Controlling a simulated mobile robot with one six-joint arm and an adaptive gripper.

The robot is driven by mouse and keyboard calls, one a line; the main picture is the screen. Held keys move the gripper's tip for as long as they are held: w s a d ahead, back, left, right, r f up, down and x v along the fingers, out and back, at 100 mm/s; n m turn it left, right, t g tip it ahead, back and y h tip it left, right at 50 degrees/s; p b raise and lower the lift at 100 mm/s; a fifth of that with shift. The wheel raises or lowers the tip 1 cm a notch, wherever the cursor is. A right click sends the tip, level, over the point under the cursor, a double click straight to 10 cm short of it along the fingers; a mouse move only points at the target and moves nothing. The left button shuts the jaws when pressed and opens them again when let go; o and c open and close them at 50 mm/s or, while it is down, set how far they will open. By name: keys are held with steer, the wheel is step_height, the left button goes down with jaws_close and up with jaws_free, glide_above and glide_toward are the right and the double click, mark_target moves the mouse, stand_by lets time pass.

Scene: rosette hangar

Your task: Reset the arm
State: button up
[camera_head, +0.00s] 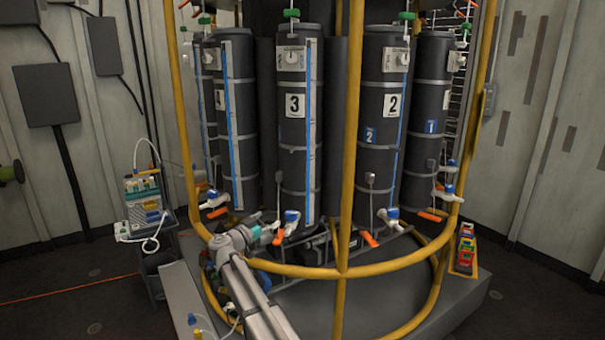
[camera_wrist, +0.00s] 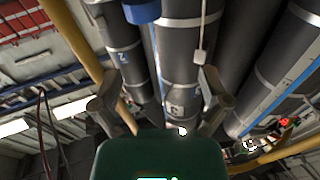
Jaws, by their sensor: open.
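My gripper (camera_head: 272,234) is at the end of my grey arm, which reaches up from the bottom of the head view. It is close to the foot of the dark column marked 3 (camera_head: 294,130), near a blue and white valve (camera_head: 291,216) there. Whether it touches the valve cannot be told. In the wrist view my gripper (camera_wrist: 157,88) has its two fingers spread wide apart, with nothing held between them. Dark columns (camera_wrist: 180,60) fill the view beyond the fingers.
A yellow rail cage (camera_head: 350,150) surrounds the columns, and my arm reaches by its lower ring. A small cart with bottles (camera_head: 145,195) stands left. A rack of coloured items (camera_head: 465,250) is at right. Open floor (camera_head: 540,290) lies at far right.

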steer(key=d+r+n+t+y+p, duration=0.1)
steer(key=d+r+n+t+y, duration=0.3)
steer(key=n+y, duration=0.7)
steer(key=s+d+f+n+g+y+p, duration=0.1)
steer(key=s+d+f+g+y, duration=0.2)
steer(key=s+d+f+g, duration=0.3)
steer(key=s+d+f+n+g+y+p, duration=0.1)
steer(key=s+d+f+g+y, duration=0.3)
steer(key=s+f, duration=0.5)
steer(key=s+d+f+m+g+h, duration=0.2)
steer(key=s+d+g+h, duration=0.1)
steer(key=s+d, duration=0.5)
steer(key=s+d+f+m+g+h+p, duration=0.1)
steer(key=s+d+f+m+g+h, duration=0.1)
steer(key=s+d+g, duration=0.4)
steer(key=s+d+h, duration=0.1)
steer(key=s+d, duration=0.1)
steer(key=s, duration=0.3)
steer(key=shift+s+d+f+m, duration=0.15)
steer(key=shift+d+f+m, duration=0.05)
steer(key=shift+f+m, duration=0.2)
